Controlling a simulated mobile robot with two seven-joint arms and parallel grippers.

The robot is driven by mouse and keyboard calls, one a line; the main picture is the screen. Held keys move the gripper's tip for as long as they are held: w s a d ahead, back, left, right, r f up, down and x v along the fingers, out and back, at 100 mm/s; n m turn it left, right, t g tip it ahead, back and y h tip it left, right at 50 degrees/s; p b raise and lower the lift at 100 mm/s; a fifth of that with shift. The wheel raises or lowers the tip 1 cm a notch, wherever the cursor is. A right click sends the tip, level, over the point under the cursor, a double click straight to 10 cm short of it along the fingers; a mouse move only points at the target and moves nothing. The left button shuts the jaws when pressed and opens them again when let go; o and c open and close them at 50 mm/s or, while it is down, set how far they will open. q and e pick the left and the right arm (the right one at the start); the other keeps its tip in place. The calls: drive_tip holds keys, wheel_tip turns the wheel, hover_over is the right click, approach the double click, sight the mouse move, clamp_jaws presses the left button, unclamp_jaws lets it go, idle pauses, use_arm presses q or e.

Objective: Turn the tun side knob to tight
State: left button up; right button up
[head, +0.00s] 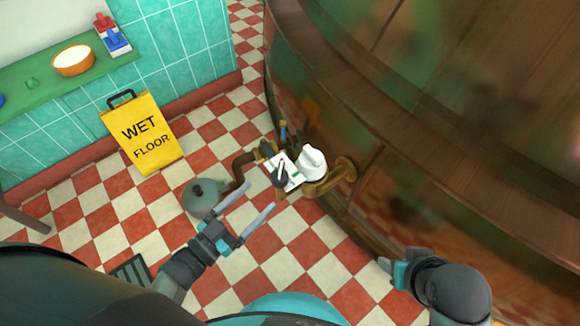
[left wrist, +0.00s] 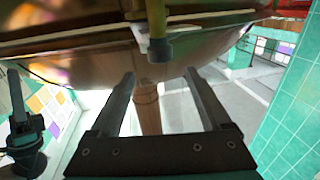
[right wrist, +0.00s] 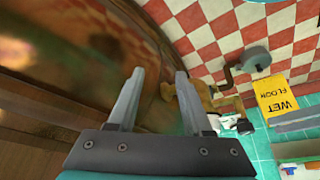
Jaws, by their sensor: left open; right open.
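The tun (head: 440,130) is a big dark brown, curved vessel filling the right of the head view. On pipework at its lower side is a white knob (head: 313,162). Beside it is a white plate (head: 294,180) with a black pointer-like part (head: 280,176) and small red and green marks. I cannot read the setting. My left gripper (head: 260,197) is open and empty, below and left of the plate in the picture, apart from it. My right gripper (right wrist: 160,73) is open and empty; in the right wrist view the white fitting (right wrist: 230,122) lies beyond its right finger.
A grey round pot-like thing (head: 203,196) stands on the checkered floor left of the pipe. A yellow wet-floor sign (head: 143,134) leans near the tiled wall. A green shelf (head: 30,85) holds a bowl (head: 73,62). Floor between my grippers is clear.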

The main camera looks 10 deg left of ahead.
sight(285, 171)
use_arm(q)
drive_tip(key=b+x, duration=0.1)
drive_tip(key=x, duration=0.4)
drive_tip(key=shift+f, duration=0.1)
drive_tip(key=b+x, duration=0.1)
drive_tip(key=x, duration=0.2)
drive_tip(key=shift+w+d, duration=0.15)
drive_tip(key=shift+w, duration=0.15)
drive_tip(key=shift+b+x, duration=0.5)
drive_tip(key=shift+x, duration=0.55)
drive_tip(key=shift+w+d, duration=0.3)
drive_tip(key=shift+w, duration=0.25)
use_arm(e)
drive_tip(key=w+a+r+t+y, duration=0.1)
drive_tip(key=w+a+t+y, duration=0.1)
drive_tip(key=w+a+t, duration=0.2)
drive_tip(key=shift+w+a+r+n+t, duration=0.2)
drive_tip(key=shift+a+r+n+t, duration=0.15)
drive_tip(key=shift+a, duration=0.35)
use_arm(q)
clamp_jaws()
